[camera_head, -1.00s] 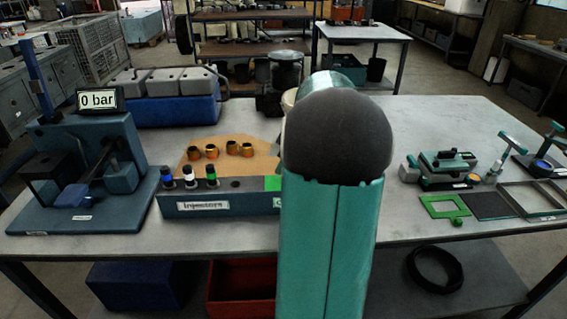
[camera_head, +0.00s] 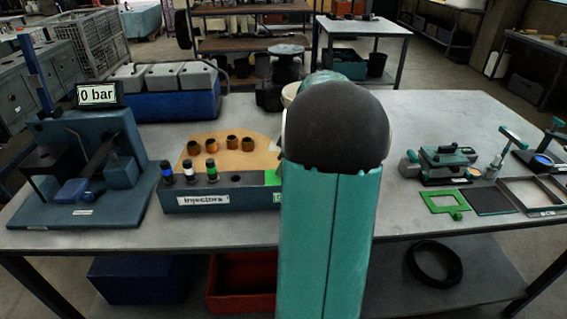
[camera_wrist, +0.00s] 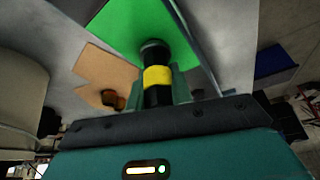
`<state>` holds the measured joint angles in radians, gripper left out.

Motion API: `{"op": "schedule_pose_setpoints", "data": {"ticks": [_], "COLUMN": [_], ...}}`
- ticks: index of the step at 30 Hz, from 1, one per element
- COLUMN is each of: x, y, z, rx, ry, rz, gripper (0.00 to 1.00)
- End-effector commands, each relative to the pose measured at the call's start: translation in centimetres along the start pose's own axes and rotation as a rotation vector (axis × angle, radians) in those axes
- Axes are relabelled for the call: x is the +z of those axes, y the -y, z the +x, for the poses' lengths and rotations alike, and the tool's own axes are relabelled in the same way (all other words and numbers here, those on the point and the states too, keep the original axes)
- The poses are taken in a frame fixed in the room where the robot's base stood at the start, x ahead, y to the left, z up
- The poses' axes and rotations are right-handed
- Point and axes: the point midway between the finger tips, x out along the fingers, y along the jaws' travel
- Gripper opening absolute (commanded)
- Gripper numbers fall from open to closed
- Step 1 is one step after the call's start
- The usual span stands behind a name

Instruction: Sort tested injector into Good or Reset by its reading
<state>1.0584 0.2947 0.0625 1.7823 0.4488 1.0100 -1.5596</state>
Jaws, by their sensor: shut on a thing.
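My gripper (camera_wrist: 157,88) is shut on a black injector with a yellow band (camera_wrist: 158,77), seen in the wrist view. The injector's grey round end overlaps the edge of a bright green panel (camera_wrist: 130,25); I cannot tell if they touch. In the head view my own arm hides the gripper and the held injector. The rack labelled "Injectors" (camera_head: 240,201) holds injectors with blue (camera_head: 167,173), white (camera_head: 189,173) and green (camera_head: 212,172) bands, beside an empty hole. A green patch (camera_head: 272,177) shows at its right end, its label mostly hidden. The tester display (camera_head: 97,95) reads 0 bar.
The test stand (camera_head: 90,165) stands at the bench's left. Several copper-coloured sleeves (camera_head: 233,142) stand on a tan board (camera_head: 205,158) behind the rack. The bench right of my arm is partly clear.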

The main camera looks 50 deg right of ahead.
Motion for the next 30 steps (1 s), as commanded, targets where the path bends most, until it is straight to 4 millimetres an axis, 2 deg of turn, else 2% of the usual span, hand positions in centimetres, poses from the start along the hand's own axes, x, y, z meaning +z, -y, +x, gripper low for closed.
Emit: {"op": "schedule_pose_setpoints", "data": {"ticks": [10,11,14,20,23,30], "x": [-0.01,-0.01,0.0,0.01,0.04,0.03], "y": [-0.04,-0.04,-0.04,-0.03,-0.01,-0.02], "z": [-0.06,-0.06,-0.05,-0.04,0.01,-0.01], "rx": [0.001,0.001,0.001,0.0,-0.001,0.0], "ry": [0.0,0.0,0.0,0.0,0.0,0.0], "rz": [0.0,0.0,0.0,0.0,0.0,0.0], "gripper": [0.0,0.27,0.47,0.47,0.65,0.65]}}
